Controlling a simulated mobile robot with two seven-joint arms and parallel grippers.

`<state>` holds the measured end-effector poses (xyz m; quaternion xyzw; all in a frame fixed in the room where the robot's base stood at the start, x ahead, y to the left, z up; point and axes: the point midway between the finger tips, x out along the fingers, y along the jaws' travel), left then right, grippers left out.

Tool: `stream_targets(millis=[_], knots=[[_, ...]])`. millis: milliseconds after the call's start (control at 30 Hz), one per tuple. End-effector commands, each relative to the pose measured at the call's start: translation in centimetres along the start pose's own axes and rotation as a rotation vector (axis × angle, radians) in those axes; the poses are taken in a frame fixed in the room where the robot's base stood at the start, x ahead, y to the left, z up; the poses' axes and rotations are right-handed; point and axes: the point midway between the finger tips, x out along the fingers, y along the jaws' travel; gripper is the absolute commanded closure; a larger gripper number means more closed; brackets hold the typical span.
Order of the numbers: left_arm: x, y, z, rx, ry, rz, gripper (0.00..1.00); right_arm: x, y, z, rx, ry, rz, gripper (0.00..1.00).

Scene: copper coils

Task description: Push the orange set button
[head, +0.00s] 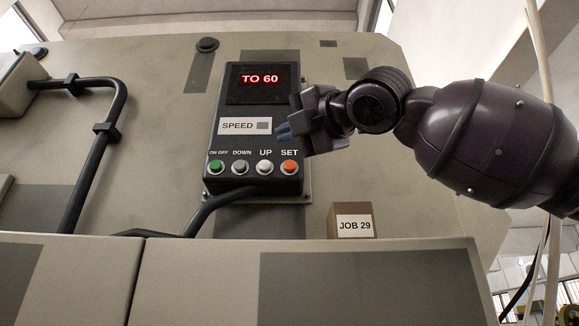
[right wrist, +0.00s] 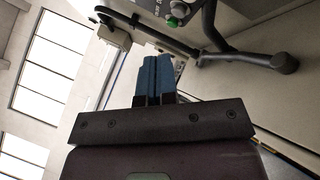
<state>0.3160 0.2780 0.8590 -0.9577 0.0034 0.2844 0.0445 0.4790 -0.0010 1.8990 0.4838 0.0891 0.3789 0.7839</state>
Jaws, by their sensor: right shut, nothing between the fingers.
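The orange SET button (head: 289,167) is the rightmost in a row at the bottom of a black control box (head: 230,189) on the machine. The display (head: 260,79) reads "TO 60" in red. My right gripper (head: 284,131) is shut and empty, its blue fingertips in front of the box, above the orange button in the picture. I cannot tell how far the tips are from the box face. The right wrist view shows the shut blue fingers (right wrist: 157,75) with the green button (right wrist: 172,22) beyond them; the orange button is not visible there. My left gripper is not in view.
Green (head: 216,167), grey (head: 239,167) and white (head: 265,168) buttons sit left of the orange one. A black cable (head: 207,209) leaves the box's bottom. A brown block labelled "JOB 29" (head: 351,226) stands on the ledge to the lower right. Black pipe (head: 105,130) runs at left.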

Motion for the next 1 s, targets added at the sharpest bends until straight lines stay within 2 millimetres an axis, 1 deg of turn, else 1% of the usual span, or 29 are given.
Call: stream_targets(millis=[300, 500, 700, 1000], knots=[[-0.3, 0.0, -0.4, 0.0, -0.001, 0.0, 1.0, 2.7, -2.0, 2.1, 0.003, -0.001, -0.002, 1.0], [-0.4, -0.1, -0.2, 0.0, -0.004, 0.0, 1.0, 4.1, -2.9, 2.9, 0.004, 0.002, 0.0, 1.0], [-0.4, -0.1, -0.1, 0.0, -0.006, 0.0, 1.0, 4.7, -3.4, 3.4, 0.002, 0.0, 0.0, 1.0], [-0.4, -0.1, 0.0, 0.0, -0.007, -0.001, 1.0, 4.8, -3.5, 3.5, 0.001, 0.0, 0.0, 1.0]])
